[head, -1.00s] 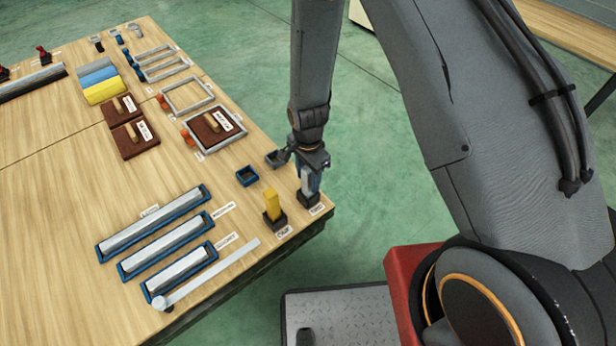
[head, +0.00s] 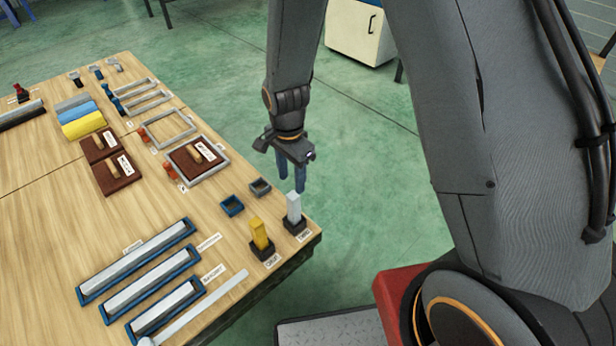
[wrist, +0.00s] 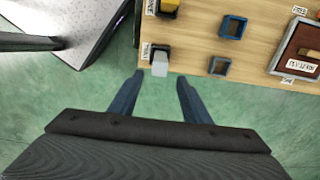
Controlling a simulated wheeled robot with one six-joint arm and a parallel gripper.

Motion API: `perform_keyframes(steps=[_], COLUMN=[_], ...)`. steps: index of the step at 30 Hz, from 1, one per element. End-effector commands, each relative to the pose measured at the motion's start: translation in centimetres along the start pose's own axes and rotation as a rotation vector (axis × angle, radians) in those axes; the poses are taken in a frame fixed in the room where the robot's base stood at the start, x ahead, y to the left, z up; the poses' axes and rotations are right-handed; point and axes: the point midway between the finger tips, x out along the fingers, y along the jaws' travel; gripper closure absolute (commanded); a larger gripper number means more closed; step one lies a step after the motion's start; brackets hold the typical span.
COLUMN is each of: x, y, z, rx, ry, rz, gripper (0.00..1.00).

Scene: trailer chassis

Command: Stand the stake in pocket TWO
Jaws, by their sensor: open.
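A pale grey stake (head: 293,207) stands upright in a black holder (head: 295,226) at the table's near right corner; its label is too small to read surely. A yellow stake (head: 259,234) stands in a similar holder beside it. Two small square pockets, one blue (head: 232,206) and one grey (head: 260,188), look empty. My gripper (head: 291,186) is open and empty, beyond the table edge behind the grey stake. In the wrist view the grey stake (wrist: 160,64) shows just ahead of the gap between my fingertips (wrist: 160,77), apparently untouched.
Long blue trays (head: 140,262) with grey bars lie at the near left, beside a thin pale bar (head: 215,300). A grey frame (head: 205,179) surrounds a brown block with a handle. Open green floor (head: 350,180) lies right of the table.

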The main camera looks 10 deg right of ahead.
Motion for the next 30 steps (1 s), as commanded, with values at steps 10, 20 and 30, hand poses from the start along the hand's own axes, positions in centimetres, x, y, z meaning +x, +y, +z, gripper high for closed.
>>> perform_keyframes(steps=[10, 20, 30], x=[-4.1, -14.4, -18.6], y=[2.6, 14.2, 22.7], z=[-2.7, -7.8, -7.8], rx=[-0.108, -0.515, -0.804], ry=[0.002, 0.005, 0.001], rz=[-0.005, -0.004, 0.001], gripper=[0.56, 0.56, 0.56])
